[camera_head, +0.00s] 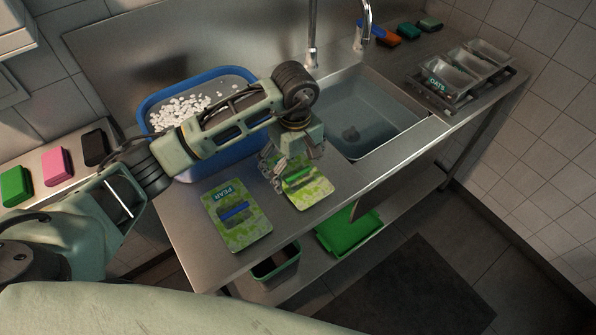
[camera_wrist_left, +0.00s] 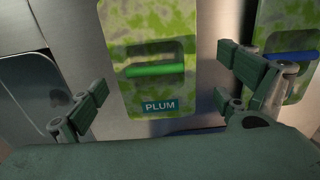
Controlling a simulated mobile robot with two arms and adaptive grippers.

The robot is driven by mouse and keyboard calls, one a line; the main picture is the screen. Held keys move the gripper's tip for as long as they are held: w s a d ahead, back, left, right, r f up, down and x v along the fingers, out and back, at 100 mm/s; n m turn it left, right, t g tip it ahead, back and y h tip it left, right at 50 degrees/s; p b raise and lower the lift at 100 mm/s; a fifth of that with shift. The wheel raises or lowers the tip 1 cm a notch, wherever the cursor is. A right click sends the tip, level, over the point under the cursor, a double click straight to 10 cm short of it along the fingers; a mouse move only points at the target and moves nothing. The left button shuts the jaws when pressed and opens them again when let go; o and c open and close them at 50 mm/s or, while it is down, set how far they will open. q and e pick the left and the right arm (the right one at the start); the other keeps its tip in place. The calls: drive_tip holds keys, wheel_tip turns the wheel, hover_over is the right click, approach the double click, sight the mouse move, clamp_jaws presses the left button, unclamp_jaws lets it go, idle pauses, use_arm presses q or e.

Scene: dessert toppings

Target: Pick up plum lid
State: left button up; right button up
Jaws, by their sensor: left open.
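The plum lid (camera_head: 309,190) is a green patterned panel with a green bar handle, lying on the steel counter in front of the sink. In the left wrist view the plum lid (camera_wrist_left: 150,88) shows its PLUM label and green handle (camera_wrist_left: 155,69). My left gripper (camera_head: 295,180) is over the plum lid, partly covering it. In the wrist view its fingers (camera_wrist_left: 165,95) are spread wide on either side of the lid, with nothing between them touching. My right gripper is not in view.
The pear lid (camera_head: 237,222) with a blue handle lies beside the plum lid, to its left. A blue-rimmed tub (camera_head: 147,104) with white pieces stands behind my left arm. The sink (camera_head: 385,120) is at the right. Metal trays, one labelled OATS (camera_head: 438,87), stand farther right.

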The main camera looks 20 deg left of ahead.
sight(298, 176)
use_arm(q)
wheel_tip(298, 176, down, 2)
drive_tip(key=shift+s, duration=0.1)
drive_tip(key=shift+f, duration=0.25)
drive_tip(key=c, duration=0.7)
drive_tip(key=shift+s, duration=0.15)
drive_tip(key=c, duration=0.5)
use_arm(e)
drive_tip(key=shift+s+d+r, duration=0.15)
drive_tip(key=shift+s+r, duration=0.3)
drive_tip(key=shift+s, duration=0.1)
